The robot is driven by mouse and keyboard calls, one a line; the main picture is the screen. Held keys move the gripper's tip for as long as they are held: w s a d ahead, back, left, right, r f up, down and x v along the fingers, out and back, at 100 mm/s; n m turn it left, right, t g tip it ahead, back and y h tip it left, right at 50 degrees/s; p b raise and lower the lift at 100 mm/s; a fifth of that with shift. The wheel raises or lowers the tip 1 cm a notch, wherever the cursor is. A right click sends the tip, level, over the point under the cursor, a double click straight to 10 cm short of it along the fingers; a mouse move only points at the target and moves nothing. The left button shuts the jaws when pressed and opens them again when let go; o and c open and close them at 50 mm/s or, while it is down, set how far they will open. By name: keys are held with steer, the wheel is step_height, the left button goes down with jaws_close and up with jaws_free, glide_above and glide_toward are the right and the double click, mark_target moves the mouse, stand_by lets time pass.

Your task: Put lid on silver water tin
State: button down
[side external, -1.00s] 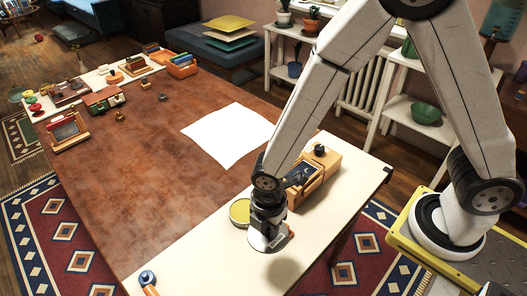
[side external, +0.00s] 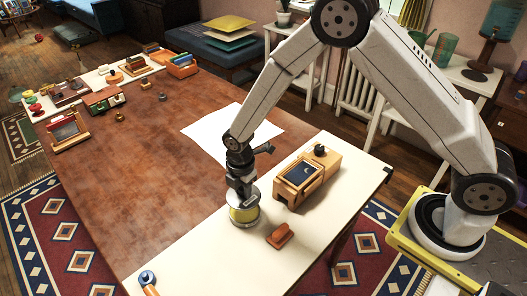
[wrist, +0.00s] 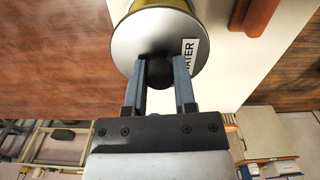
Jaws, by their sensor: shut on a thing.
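My gripper (side external: 243,190) is shut on the black knob (wrist: 157,73) of a round silver lid (wrist: 135,45) with a white label reading "WATER", partly covered by a finger. The water tin (side external: 245,217) stands on the cream strip of the table, directly below my gripper in the side view. Its yellow inside shows beneath the held lid. In the wrist view a yellow curved part of the tin (wrist: 165,4) shows past the lid's top edge, so the lid does not cover it fully there. I cannot tell whether lid and tin touch.
A red-brown block (side external: 280,236) lies right of the tin. A wooden box with a dark panel (side external: 308,178) stands behind it. A white sheet (side external: 205,128) lies on the brown tabletop. A blue-topped item (side external: 147,279) is at the front edge. The cream strip between is clear.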

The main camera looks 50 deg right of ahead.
mark_target(243, 201)
steer(key=shift+f, duration=0.2)
steer(key=shift+f, duration=2.3)
steer(key=shift+f, duration=0.65)
steer(key=shift+c, duration=1.7)
jaws_free()
steer(key=shift+r, duration=0.2)
steer(key=shift+r, duration=3.75)
steer(key=shift+r, duration=0.1)
